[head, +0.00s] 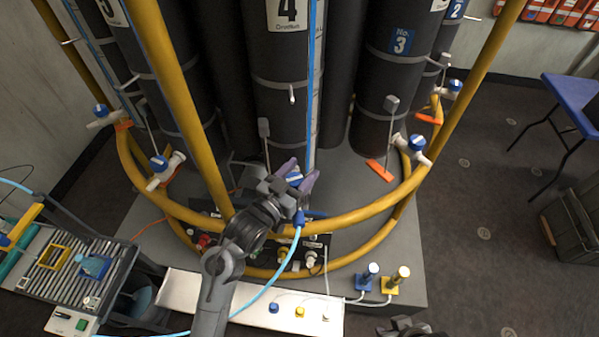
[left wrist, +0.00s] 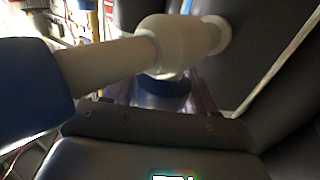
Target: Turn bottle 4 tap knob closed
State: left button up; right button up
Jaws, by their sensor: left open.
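Bottle 4 (head: 282,100) is the tall black cylinder at the centre of the head view, with a white "4" label. Its tap has a blue knob (head: 294,179), partly covered by my left gripper (head: 296,177). The gripper's purplish fingers are open, one on each side of the knob. In the left wrist view the white tap body (left wrist: 165,45) crosses in front, with the blue knob (left wrist: 163,94) below it between the fingers. I cannot tell whether the fingers touch the knob. A dark part, likely of my right arm, shows at the bottom edge of the head view; its jaws cannot be made out.
A yellow ring rail (head: 350,217) and upright yellow poles surround the bottles. Neighbouring taps with blue knobs stand left (head: 159,163) and right (head: 417,142). A light blue hose (head: 273,277) hangs below the left gripper. A blue-topped table (head: 575,100) stands at right.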

pick_arm(q)
jog(key=c, duration=0.7)
jog(key=shift+r+m+g+h+p, duration=0.2)
jog(key=shift+m+g+h+p, duration=0.4)
jog(key=shift+h+p, duration=0.15)
jog(key=shift+m+g+h, duration=0.4)
jog(key=shift+g+h, duration=0.05)
jog(key=shift+g, duration=0.05)
jog(key=shift+s+d+f+m+g+h+p, duration=0.2)
jog(key=shift+m+g+h+p, duration=0.1)
jog(key=shift+m+g+h, duration=0.35)
jog(key=o, duration=0.7)
